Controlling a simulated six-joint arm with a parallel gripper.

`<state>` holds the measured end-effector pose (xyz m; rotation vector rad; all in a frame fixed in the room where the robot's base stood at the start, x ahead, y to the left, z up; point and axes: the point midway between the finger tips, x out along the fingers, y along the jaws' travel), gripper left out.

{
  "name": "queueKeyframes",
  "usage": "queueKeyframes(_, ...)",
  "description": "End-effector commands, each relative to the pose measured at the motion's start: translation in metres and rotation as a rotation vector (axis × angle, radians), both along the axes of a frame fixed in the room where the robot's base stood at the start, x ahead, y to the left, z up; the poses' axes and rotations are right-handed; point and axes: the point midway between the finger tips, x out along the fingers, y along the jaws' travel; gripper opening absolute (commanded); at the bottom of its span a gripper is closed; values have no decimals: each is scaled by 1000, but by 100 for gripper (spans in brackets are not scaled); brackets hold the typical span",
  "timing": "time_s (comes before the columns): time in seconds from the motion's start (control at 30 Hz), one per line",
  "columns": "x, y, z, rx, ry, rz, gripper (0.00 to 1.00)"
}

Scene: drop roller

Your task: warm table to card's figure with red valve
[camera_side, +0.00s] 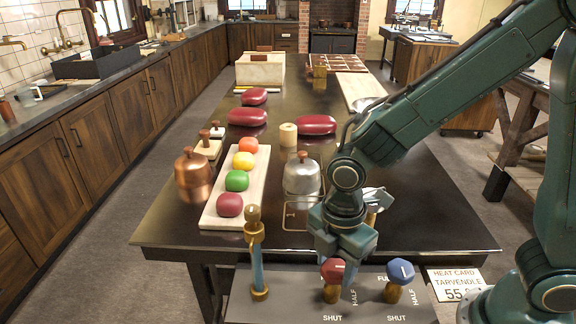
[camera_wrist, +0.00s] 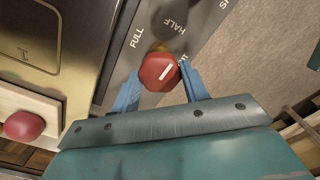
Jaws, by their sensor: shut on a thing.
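The red valve (camera_side: 333,271) stands on a brass stem on the grey panel at the table's front. My gripper (camera_wrist: 160,86) is shut on it, with one blue finger on each side of the red knob (camera_wrist: 160,72). A white line on the knob slants up to the right in the wrist view, toward the side of HALF and a partly hidden word ending in UT. The heat card (camera_side: 455,283) reads HEAT CARD TARVENDLE and a figure starting 55; my arm covers the rest. The dark table (camera_side: 430,225) lies behind the panel.
A blue valve (camera_side: 400,271) stands right of the red one. A brass-topped blue column (camera_side: 257,262) stands left. A metal-domed pot (camera_side: 302,175), a board (camera_side: 213,215) of coloured lumps and a copper pot (camera_side: 193,177) lie behind.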

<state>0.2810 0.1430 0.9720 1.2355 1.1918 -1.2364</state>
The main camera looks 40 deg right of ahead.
Motion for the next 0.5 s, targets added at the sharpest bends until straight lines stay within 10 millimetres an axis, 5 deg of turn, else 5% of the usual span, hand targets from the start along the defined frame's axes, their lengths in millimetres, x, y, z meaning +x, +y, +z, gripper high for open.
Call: queueKeyframes(0.5, 1, 1, 1, 3, -3, 38, 22)
